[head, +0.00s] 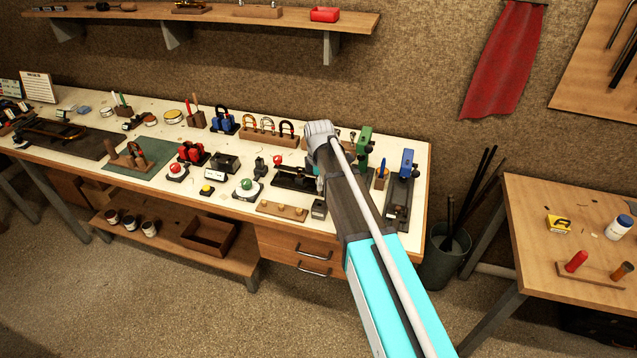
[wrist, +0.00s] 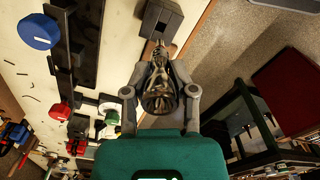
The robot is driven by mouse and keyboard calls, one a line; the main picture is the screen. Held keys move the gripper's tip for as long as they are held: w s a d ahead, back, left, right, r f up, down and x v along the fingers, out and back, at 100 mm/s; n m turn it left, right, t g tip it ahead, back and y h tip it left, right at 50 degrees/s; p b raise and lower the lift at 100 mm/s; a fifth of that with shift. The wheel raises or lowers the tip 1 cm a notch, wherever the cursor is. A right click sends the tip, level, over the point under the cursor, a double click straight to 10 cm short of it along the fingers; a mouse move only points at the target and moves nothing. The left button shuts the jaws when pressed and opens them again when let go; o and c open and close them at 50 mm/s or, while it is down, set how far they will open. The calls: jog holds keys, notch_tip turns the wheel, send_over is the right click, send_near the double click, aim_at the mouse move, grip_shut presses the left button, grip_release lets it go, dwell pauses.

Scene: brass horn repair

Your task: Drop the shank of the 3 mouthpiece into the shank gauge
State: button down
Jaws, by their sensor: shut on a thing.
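In the wrist view, my gripper (wrist: 160,72) is shut on a shiny silver mouthpiece (wrist: 158,104). The cup of the mouthpiece faces the camera and its shank points away, towards the bench edge. Any number on it cannot be read. A dark grey block (wrist: 167,16), which looks like the shank gauge, lies just beyond the shank tip at the top of the wrist view. The shank appears close to it; I cannot tell whether they touch. The block also shows in the head view (head: 319,208), at the bench's front edge. My arm hides the gripper and mouthpiece there.
A wooden rack (head: 282,210) lies left of the block. A green-topped button stand (head: 247,188), a black vise-like fixture (head: 297,177) and a blue-topped tool (head: 408,165) crowd the bench. A side table (head: 540,215) stands at right, with a bin (head: 446,257) between.

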jog(key=shift+f+b, duration=1.25)
jog(key=shift+f, duration=0.25)
jog(key=shift+f+b, duration=1.7)
dwell(1.2)
jog(key=shift+c, duration=1.7)
grip_release()
jog(key=shift+r, duration=0.2)
notch_tip(320, 180, up, 9)
jog(key=p, duration=0.9)
jog(key=w+d+r+p, duration=0.2)
jog(key=d, duration=0.3)
jog(key=w+d+r+p, duration=0.1)
jog(key=d+r+p, duration=0.2)
jog(key=d, duration=0.3)
jog(key=shift+w+p, duration=0.3)
jog(key=shift+w, duration=0.1)
